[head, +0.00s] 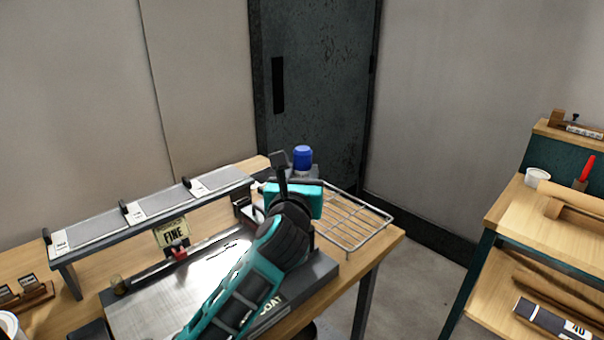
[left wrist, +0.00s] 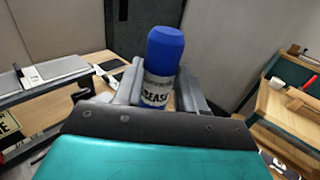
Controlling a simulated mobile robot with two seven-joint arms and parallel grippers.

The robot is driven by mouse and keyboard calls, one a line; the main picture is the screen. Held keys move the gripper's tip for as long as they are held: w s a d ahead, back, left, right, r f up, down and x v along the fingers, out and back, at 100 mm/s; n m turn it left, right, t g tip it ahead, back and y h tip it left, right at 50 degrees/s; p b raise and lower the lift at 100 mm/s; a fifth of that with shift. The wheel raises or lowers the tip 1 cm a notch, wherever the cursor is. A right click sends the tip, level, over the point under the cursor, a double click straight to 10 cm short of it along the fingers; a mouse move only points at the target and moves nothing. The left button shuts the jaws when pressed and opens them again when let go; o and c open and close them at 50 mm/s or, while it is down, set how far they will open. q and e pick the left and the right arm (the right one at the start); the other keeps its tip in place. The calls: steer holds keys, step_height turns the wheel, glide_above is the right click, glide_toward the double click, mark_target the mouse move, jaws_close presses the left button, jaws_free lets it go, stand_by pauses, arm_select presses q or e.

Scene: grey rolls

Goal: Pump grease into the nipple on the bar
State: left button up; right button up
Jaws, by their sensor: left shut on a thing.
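A grease container (head: 303,157) with a blue cap and a white label shows just beyond my left gripper (head: 297,172) in the head view. In the left wrist view the grease container (left wrist: 160,75) stands between the two grey fingers of my left gripper (left wrist: 160,92), which is shut on it. The fingers cover its sides and its lower end is hidden. A dark bar (head: 190,259) runs along the back of a metal plate, with a small brass-coloured knob (head: 117,283) near its left end. I cannot tell whether the knob is a nipple. My right gripper is not in view.
The metal plate (head: 160,308) lies on the wooden bench under my left arm. A raised rack (head: 150,211) with grey panels stands behind, with a "FINE" sign (head: 172,234) below. A wire rack (head: 350,222) lies at the bench's right end. A second workbench (head: 535,225) stands right.

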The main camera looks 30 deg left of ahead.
arm_select(q)
step_height(320, 180, down, 6)
steer(key=b, duration=0.3)
steer(key=shift+r, duration=0.15)
stand_by(0.6)
steer(key=shift+r, duration=0.15)
